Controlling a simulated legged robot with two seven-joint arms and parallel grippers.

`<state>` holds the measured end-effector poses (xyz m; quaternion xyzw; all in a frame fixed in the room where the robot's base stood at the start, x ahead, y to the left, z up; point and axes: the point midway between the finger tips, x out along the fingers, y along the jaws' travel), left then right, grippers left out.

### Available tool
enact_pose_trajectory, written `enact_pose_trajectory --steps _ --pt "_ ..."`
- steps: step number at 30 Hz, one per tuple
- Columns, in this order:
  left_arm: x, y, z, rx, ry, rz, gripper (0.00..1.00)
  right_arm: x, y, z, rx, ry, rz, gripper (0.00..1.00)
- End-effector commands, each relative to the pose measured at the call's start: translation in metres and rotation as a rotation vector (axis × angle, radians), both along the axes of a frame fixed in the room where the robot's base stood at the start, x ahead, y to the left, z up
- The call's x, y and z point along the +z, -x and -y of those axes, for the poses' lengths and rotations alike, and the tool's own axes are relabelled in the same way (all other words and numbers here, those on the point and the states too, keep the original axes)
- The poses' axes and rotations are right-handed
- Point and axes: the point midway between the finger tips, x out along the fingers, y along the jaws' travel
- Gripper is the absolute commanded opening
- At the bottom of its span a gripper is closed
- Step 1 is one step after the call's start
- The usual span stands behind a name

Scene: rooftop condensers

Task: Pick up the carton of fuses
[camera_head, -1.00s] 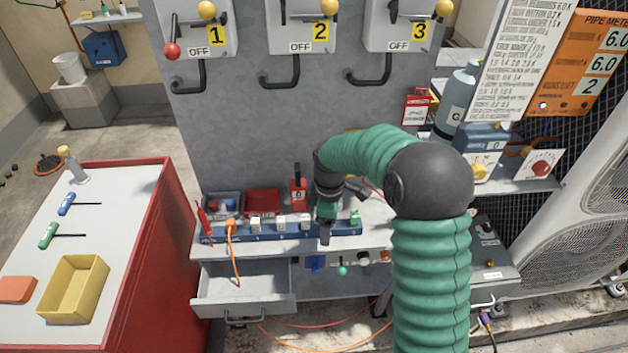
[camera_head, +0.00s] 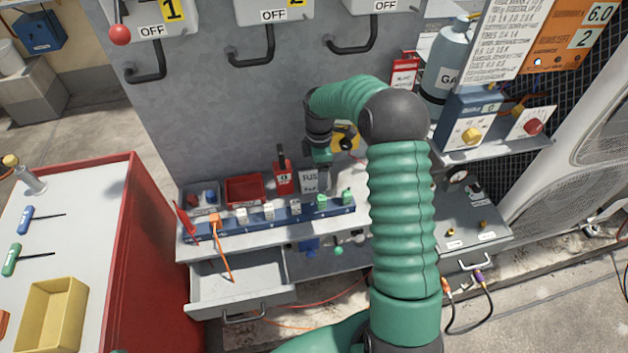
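The carton of fuses (camera_head: 309,182) is a small grey box with dark lettering beginning "FUS". It stands upright at the back of the bench shelf, right of a red padlock-like item. My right gripper (camera_head: 321,175) is at the carton's top and right side, pointing down; its arm comes in from the lower right. The fingers are small, dark and partly hidden, so I cannot tell whether they are open, shut or touching the carton. My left gripper is not in view.
The red tagged item (camera_head: 283,177) and a red tray (camera_head: 245,190) stand left of the carton. A blue strip (camera_head: 275,219) with several plugs runs in front. An open drawer (camera_head: 238,286) juts out below. The grey panel (camera_head: 240,120) rises behind.

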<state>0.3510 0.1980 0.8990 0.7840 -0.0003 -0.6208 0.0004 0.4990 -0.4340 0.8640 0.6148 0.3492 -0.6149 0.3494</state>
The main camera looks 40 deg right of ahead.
Motion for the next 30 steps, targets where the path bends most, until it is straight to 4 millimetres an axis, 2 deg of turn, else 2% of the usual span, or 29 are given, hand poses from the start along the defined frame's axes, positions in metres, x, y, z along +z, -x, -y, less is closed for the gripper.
enact_pose_trajectory --steps 1,3,10,25,30 --pt "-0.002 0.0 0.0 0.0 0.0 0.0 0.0 -0.012 0.0 0.001 0.0 -0.002 -0.003 0.75" --pt "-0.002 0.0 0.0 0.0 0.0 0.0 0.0 -0.022 0.001 0.001 0.001 0.0 -0.002 0.75" --pt "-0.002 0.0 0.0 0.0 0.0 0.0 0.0 -0.024 0.001 0.001 0.0 0.001 0.0 0.75" --pt "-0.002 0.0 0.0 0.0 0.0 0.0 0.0 -0.024 0.001 0.001 -0.001 0.001 0.001 0.1" --pt "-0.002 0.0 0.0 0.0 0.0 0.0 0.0 -0.024 0.001 0.001 -0.001 0.001 0.0 0.08"
